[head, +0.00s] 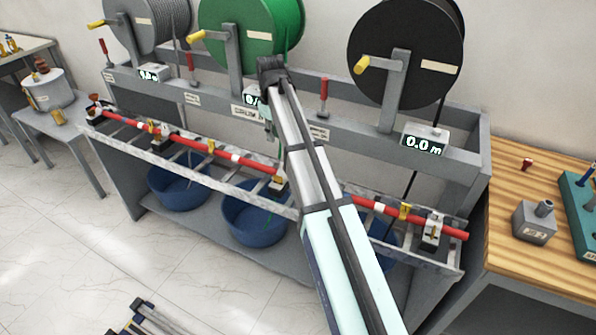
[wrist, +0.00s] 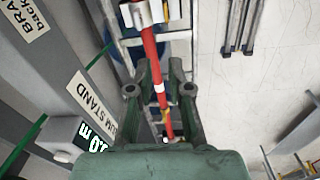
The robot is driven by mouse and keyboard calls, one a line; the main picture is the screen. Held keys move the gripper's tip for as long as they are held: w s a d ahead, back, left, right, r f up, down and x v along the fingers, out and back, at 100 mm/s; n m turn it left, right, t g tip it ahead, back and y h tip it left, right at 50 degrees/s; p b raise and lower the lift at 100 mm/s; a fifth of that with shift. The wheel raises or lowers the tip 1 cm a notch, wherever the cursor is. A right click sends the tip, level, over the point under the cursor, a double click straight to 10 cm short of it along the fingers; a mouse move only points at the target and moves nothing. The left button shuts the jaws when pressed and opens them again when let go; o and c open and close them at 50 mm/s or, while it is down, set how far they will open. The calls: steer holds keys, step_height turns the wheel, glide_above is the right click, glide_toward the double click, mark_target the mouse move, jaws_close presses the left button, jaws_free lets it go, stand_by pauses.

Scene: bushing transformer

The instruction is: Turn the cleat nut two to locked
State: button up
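A red cable (head: 235,157) runs along a metal ladder rack, held by several cleats. One cleat (head: 278,184) sits beside my arm, one (head: 160,140) is to the left, and one (head: 431,230) is near the right end. No number is readable on them, so I cannot tell which is two. My gripper (wrist: 161,72) is open, with the red cable (wrist: 150,50) passing between or below its fingers. A pale cleat (wrist: 141,13) shows at the top of the wrist view, beyond the fingertips. Nut details are too small to read. In the head view my arm mostly hides the gripper.
A grey drum (head: 150,20), a green drum (head: 255,30) and a black drum (head: 405,50) with yellow cranks stand behind the rack. Blue tubs (head: 255,222) sit below it. A wooden bench (head: 500,262) is at the right.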

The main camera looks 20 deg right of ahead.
mark_target(278, 179)
steer(key=shift+n+g, duration=0.3)
steer(key=shift+n, duration=0.4)
steer(key=f+p, duration=0.1)
steer(key=f, duration=0.5)
steer(key=f+p, duration=0.2)
steer(key=f, duration=0.4)
steer(key=s+f+p, duration=0.1)
steer(key=f, duration=0.5)
steer(key=shift+d, duration=0.15)
jaws_close()
